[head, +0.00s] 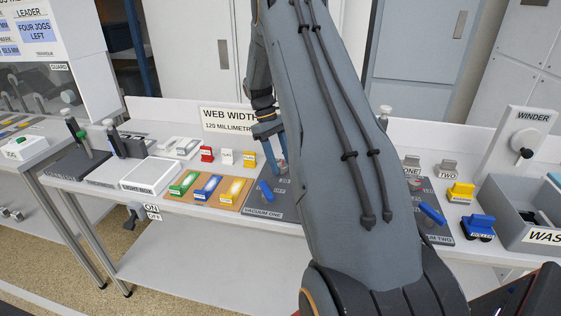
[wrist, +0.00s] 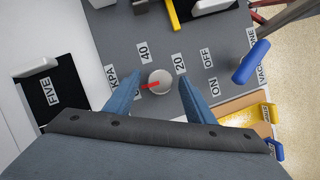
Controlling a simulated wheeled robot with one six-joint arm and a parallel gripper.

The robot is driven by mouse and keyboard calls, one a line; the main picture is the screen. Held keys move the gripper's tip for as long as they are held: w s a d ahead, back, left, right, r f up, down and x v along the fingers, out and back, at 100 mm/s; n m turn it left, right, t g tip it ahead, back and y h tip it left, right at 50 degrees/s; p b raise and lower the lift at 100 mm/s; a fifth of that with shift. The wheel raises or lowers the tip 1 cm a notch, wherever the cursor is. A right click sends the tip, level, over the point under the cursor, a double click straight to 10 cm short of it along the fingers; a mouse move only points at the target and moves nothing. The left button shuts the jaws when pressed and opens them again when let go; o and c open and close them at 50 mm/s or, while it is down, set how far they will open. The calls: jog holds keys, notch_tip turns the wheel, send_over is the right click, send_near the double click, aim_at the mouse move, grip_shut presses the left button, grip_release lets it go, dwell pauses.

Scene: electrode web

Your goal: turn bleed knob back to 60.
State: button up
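The bleed knob (wrist: 159,82) is a small round pale knob with a red pointer on a grey panel (wrist: 215,30). The pointer is aimed left in the wrist view, below the 40 label and toward my left finger. Labels 40, 20 and KPA stand around it; another label is partly hidden by that finger. My gripper (wrist: 160,74) is open, with one blue finger on each side of the knob. I cannot tell whether either finger touches it. In the head view my gripper (head: 280,152) is over the VACUUM ONE panel (head: 265,212), its fingers partly hidden by my arm.
A blue lever (wrist: 251,62) stands beside the ON OFF label, right of the knob. A yellow bar (wrist: 172,14) is at the top. A wooden board (head: 170,194) with green, blue and yellow blocks lies left of the panel. The WASTE bin (head: 512,229) is far right.

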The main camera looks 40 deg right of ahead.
jog(key=shift+r, duration=0.1)
jog(key=b+v, duration=0.2)
jog(key=v, duration=0.5)
jog(key=shift+r, duration=0.3)
jog(key=shift+w+a, duration=0.15)
